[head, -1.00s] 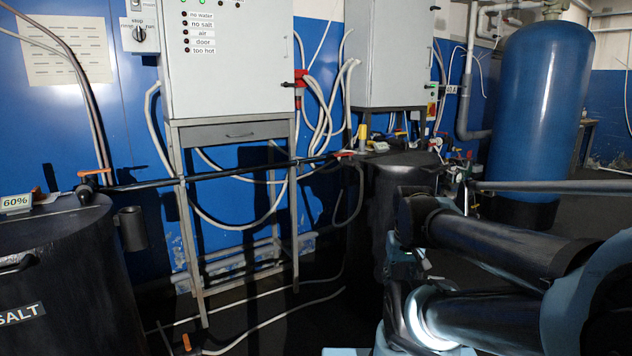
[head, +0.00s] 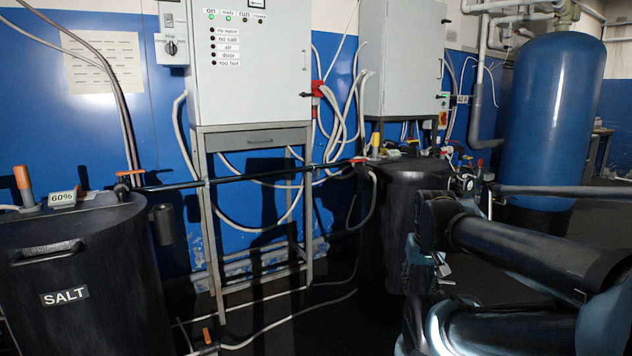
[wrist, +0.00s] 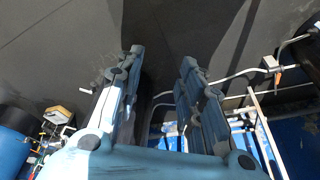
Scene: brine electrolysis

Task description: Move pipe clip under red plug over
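The red plug (head: 317,89) is on the right side of the left grey cabinet (head: 258,85), with several pale cables hanging around and below it. A dark horizontal pipe (head: 240,178) runs below it, across the metal stand. I cannot make out a separate pipe clip under the plug at this size. In the wrist view, my gripper (wrist: 162,56) is open and empty, its two blue-grey fingers apart over dark floor. My arm is at the lower right of the head view, well to the right of the plug. My fingertips are not clear in that view.
The black salt tank (head: 75,265) stands at the left, with orange-handled valves on top. A second black tank (head: 388,220) stands right of the metal stand (head: 212,240). A tall blue tank (head: 552,110) is at the right. Pale hoses (head: 290,305) lie along the floor.

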